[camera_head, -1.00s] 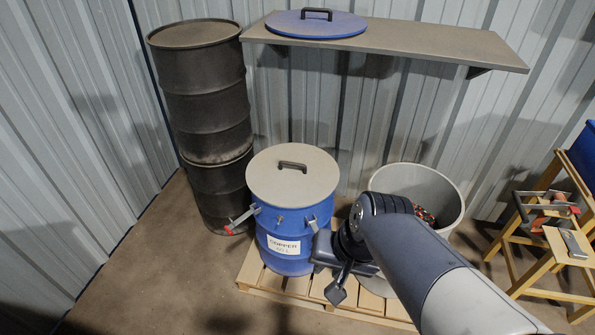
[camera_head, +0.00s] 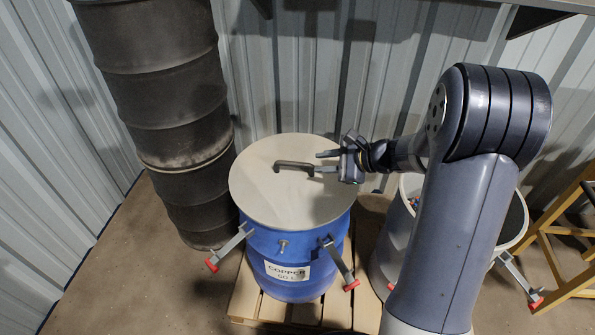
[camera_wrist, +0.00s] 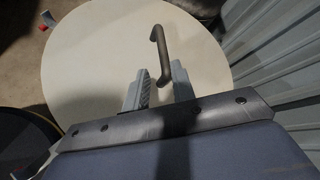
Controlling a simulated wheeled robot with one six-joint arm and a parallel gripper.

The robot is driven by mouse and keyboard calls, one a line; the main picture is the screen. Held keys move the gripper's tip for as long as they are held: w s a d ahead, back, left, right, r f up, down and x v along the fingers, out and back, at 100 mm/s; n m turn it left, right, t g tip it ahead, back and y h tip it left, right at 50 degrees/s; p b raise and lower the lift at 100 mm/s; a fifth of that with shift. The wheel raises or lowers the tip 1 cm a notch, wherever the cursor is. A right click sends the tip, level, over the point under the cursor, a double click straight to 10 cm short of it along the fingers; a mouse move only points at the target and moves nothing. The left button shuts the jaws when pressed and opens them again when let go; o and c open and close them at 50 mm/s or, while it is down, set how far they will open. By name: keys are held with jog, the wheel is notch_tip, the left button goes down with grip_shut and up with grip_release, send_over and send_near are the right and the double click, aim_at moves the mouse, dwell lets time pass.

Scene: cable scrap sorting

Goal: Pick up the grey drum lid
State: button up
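The grey drum lid (camera_head: 265,195) lies flat on top of the blue drum (camera_head: 300,243), which has a "COPPER" label. A dark bar handle (camera_head: 293,165) stands up from the lid's middle. My gripper (camera_head: 320,162) is at the right end of this handle, just above the lid, with its fingers parted. In the wrist view the pale lid (camera_wrist: 95,60) fills the middle, and the near end of the handle (camera_wrist: 160,55) reaches toward the gap between my fingers (camera_wrist: 160,88). I cannot tell whether either finger touches it.
Clamp levers with red tips (camera_head: 339,265) stick out from the blue drum's side. A grey open bin (camera_head: 518,215) stands to the right, partly behind my arm. Stacked dark drums (camera_head: 160,100) stand at the left. A wooden pallet (camera_head: 258,300) lies below and a shelf hangs above.

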aim_at(297, 163)
jog(key=x, duration=0.5)
jog(key=b+x, duration=0.1)
jog(key=x, duration=0.4)
jog(key=shift+w+a+f, duration=0.15)
jog(key=shift+w+f, duration=0.05)
jog(key=shift+w, duration=0.2)
jog(key=shift+c, duration=0.4)
grip_shut()
jog(key=shift+r, duration=0.15)
